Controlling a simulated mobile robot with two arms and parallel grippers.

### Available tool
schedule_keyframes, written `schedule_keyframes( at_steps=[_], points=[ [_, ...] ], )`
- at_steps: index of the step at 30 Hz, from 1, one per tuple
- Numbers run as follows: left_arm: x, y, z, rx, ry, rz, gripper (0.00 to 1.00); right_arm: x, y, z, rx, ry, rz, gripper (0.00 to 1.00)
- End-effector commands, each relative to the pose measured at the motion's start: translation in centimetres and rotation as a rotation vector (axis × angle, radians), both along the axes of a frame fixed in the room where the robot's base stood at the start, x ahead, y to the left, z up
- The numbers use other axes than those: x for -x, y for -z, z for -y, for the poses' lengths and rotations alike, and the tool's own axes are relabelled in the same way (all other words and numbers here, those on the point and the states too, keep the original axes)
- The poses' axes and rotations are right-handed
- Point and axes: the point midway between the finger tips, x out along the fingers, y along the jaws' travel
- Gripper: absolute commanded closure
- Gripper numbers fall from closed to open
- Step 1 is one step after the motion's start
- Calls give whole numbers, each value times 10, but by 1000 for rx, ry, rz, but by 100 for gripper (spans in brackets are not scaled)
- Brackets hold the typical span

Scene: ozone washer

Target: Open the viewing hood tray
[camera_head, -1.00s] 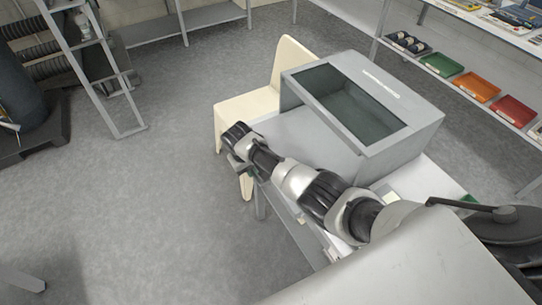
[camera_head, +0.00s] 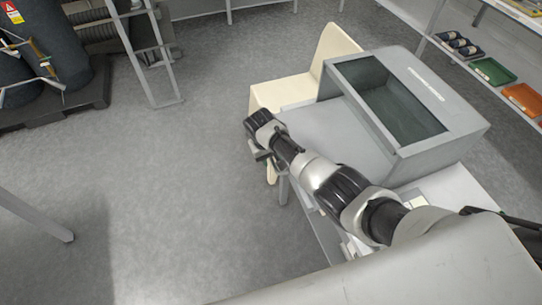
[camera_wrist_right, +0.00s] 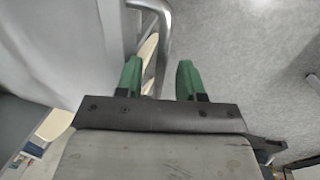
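The viewing hood (camera_head: 440,90) is a grey box with a dark glass window (camera_head: 400,100) on its sloping top. It stands on a white-topped table, with a flat grey tray-like panel (camera_head: 335,135) in front of it. My right gripper (camera_head: 262,157) is at the front edge of that panel, pointing down. In the right wrist view, its two green fingers (camera_wrist_right: 159,80) are apart. My left gripper is not in view.
A cream chair (camera_head: 333,45) stands beyond the table, close to my right gripper. Shelves with coloured bins (camera_head: 492,71) stand at the right. Dark cylinders (camera_head: 65,50) and a ladder-like frame (camera_head: 150,50) are at the far left. The floor between is clear.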

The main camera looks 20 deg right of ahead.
Motion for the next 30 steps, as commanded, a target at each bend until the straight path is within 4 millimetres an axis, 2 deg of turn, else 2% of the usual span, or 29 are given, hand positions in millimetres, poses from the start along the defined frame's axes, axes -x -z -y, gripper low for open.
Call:
schedule_keyframes(
  at_steps=[5,8,21,25,30],
  points=[
    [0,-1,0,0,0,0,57,0,-2,0,0,0,0,62],
    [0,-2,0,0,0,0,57,-1,-11,-2,-1,0,2,62],
    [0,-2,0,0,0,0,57,1,-89,-17,-1,-1,3,62],
    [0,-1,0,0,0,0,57,1,-102,-19,-1,0,1,62],
    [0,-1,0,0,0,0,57,2,-106,-20,0,0,-1,62]
  ],
)
